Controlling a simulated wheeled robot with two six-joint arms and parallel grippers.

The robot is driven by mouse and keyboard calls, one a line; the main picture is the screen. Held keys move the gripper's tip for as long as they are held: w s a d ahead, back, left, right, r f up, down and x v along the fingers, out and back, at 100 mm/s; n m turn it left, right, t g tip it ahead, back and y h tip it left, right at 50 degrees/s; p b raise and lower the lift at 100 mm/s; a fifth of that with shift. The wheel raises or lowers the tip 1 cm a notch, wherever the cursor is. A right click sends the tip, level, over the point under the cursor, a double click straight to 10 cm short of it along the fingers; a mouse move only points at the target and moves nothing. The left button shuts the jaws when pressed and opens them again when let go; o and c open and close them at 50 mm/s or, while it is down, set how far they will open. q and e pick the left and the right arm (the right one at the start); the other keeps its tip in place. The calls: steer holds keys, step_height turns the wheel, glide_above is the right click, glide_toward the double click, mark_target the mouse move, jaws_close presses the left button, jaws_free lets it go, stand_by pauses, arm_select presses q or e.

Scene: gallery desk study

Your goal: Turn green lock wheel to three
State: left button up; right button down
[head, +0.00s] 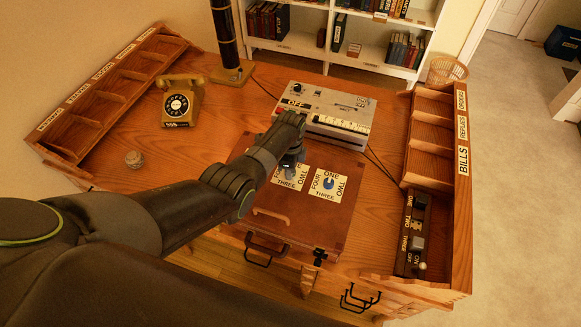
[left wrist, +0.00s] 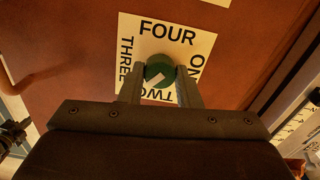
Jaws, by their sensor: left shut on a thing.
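The green lock wheel (left wrist: 160,69) sits on a white card (left wrist: 190,45) marked FOUR, ONE, TWO and THREE, on a reddish-brown case (head: 323,217). My left gripper (left wrist: 160,76) is shut on the wheel, one finger on each side. A white mark on the wheel slants toward the lower left in the left wrist view, roughly between TWO and THREE; its exact setting is hard to read. In the head view my left gripper (head: 291,167) hides the wheel and part of its card. My right gripper is not in view.
A blue wheel (head: 328,183) on a similar card is just right of the green one. A grey device (head: 325,112) marked OFF stands behind the case. A yellow telephone (head: 178,104) is at the left. Wooden racks line both desk sides.

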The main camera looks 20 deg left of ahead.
arm_select(q)
steer(key=m, duration=0.5)
steer(key=shift+w+m, duration=0.1)
steer(key=shift+m, duration=2.5)
steer(key=o, duration=1)
steer(key=shift+r+b, duration=0.4)
steer(key=shift+r, duration=0.85)
step_height(320, 180, up, 15)
steer(key=shift+b, duration=0.95)
